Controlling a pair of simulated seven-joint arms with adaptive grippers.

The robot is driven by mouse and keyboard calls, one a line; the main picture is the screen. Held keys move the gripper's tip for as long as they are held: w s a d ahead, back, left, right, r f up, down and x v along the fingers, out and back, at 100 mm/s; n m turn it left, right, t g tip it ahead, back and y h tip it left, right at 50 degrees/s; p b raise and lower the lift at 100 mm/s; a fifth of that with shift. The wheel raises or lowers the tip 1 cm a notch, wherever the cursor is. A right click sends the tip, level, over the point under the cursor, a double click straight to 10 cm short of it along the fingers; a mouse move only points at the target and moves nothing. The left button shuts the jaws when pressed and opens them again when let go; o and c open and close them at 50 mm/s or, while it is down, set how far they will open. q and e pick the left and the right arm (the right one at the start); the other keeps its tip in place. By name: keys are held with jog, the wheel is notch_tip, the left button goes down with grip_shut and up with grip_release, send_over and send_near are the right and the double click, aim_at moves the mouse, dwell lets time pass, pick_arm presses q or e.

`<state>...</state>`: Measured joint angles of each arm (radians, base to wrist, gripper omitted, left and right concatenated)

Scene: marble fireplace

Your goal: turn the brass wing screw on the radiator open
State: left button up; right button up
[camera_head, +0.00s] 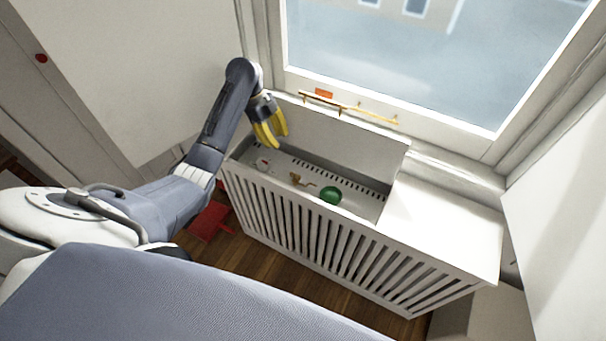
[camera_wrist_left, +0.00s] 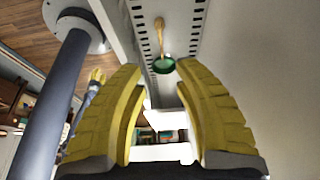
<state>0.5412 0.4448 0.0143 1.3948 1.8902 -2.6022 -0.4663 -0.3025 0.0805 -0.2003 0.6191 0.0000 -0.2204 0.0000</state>
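A small brass piece (camera_head: 297,179), which looks like the wing screw, sits inside the open-topped radiator cover (camera_head: 330,245), left of a round green knob (camera_head: 331,195). The wrist view shows a brass piece with a stem (camera_wrist_left: 160,27) beside the green knob (camera_wrist_left: 163,65); its wings are too small to make out. My left gripper (camera_head: 276,142) hangs above the cover's back left part, apart from the brass piece. Its yellow fingers (camera_wrist_left: 160,75) are spread with nothing between them.
A pale round fitting (camera_head: 262,163) is at the left inside the cover. Slats close its front, and a solid white top (camera_head: 443,215) covers its right part. Brass bars (camera_head: 352,108) and an orange box (camera_head: 323,93) are by the window. A red object (camera_head: 210,221) lies on the floor.

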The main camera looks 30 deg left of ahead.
aim_at(295, 174)
pick_arm(q)
jog(key=x, duration=1.7)
jog(key=shift+d, duration=0.15)
jog(key=shift+o, duration=0.3)
grip_shut()
